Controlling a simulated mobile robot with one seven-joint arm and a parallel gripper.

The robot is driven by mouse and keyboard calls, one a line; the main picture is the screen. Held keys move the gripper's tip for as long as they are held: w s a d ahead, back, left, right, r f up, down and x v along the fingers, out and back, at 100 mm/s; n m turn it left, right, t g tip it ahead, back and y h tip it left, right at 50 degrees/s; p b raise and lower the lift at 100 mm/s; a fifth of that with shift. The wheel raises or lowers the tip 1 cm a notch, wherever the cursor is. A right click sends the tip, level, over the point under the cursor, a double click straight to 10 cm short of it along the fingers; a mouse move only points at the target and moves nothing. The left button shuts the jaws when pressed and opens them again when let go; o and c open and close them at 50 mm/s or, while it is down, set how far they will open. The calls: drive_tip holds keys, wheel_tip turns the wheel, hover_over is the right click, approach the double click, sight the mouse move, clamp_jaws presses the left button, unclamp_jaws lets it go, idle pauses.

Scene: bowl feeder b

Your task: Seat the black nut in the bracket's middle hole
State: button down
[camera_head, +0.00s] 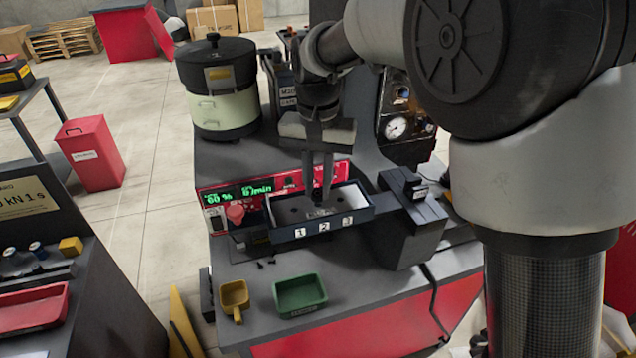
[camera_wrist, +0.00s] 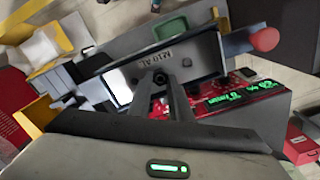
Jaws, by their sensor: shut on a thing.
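The bracket (camera_head: 296,212) is a grey plate lying in a dark open-topped holder (camera_head: 290,236) whose front carries labels 1, 2 and 3. In the wrist view a grey surface marked M10 AL (camera_wrist: 180,52) lies just beyond the fingertips. My gripper (camera_head: 318,199) points down over the middle of the bracket, near label 2. Its fingers are shut on a small dark round piece, the black nut (camera_wrist: 160,78), seen between the tips in the wrist view. The middle hole is hidden by the fingers. I cannot tell whether the nut touches the bracket.
A red panel with green readouts (camera_head: 238,193) stands behind the holder. A dark block (camera_head: 412,205) adjoins it at right. A green tray (camera_head: 300,295), a yellow scoop (camera_head: 234,297) and small dark screws (camera_head: 266,262) lie in front. A bowl feeder (camera_head: 220,88) stands at back left.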

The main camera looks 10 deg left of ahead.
drive_tip(key=shift+f+b, duration=0.3)
drive_tip(key=shift+f, duration=0.35)
drive_tip(key=c, duration=1.5)
unclamp_jaws()
drive_tip(key=shift+c, duration=0.2)
drive_tip(key=shift+r, duration=0.1)
wheel_tip(320, 180, up, 17)
drive_tip(key=p, duration=0.1)
drive_tip(key=shift+r, duration=0.1)
